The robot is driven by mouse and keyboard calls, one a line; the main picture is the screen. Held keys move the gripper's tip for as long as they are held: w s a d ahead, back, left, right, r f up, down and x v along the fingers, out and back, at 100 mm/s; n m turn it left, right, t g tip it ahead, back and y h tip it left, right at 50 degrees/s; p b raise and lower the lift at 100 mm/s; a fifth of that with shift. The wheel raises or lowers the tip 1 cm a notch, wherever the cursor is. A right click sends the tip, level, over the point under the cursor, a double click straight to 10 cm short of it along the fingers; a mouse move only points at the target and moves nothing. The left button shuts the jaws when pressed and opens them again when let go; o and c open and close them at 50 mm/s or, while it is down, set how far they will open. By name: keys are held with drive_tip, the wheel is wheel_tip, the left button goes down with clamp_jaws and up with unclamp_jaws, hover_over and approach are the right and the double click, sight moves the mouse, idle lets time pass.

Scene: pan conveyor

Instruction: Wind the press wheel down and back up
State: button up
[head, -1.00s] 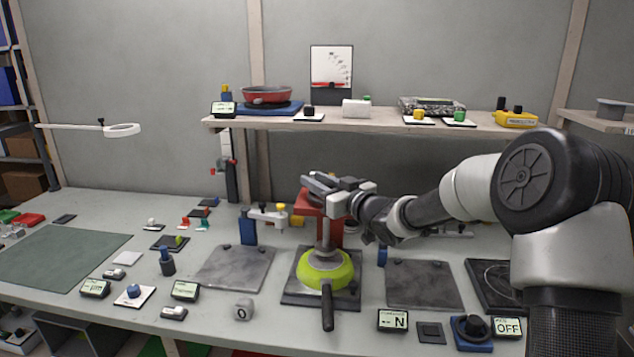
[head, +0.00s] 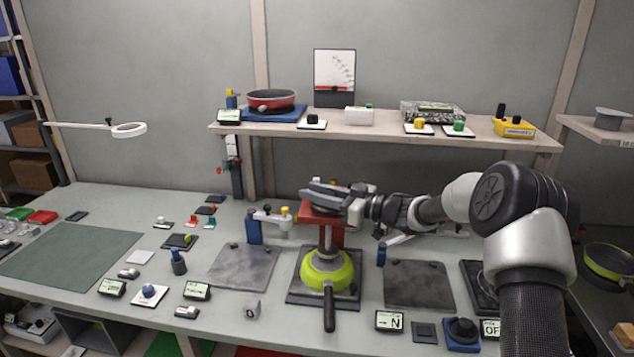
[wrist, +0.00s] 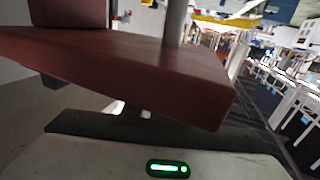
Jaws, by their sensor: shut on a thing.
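The red press (head: 324,214) stands on the bench behind a dark square plate. Its grey ram (head: 328,242) comes down over the lime-green pan (head: 327,270), which lies on the plate with its black handle toward me. My gripper (head: 328,192) is at the top of the press, shut on the press wheel. The wheel itself is largely hidden by the gripper, and I cannot tell its angle. In the wrist view the red press head (wrist: 130,75) fills the left and middle, with a metal post (wrist: 176,22) rising from it; the fingertips are not clear there.
Grey square plates (head: 243,266) (head: 418,285) lie on both sides of the press. Several small displays and knobs line the bench front. A green mat (head: 75,255) lies left.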

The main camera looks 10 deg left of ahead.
drive_tip(key=shift+s+a+n+g+y, duration=0.1)
drive_tip(key=shift+s+n+g+y, duration=0.15)
drive_tip(key=shift+n+g, duration=0.4)
drive_tip(key=shift+g, duration=0.25)
drive_tip(key=o, duration=1.1)
drive_tip(key=shift+c, duration=0.2)
drive_tip(key=v, duration=1.7)
drive_tip(key=shift+d, duration=0.25)
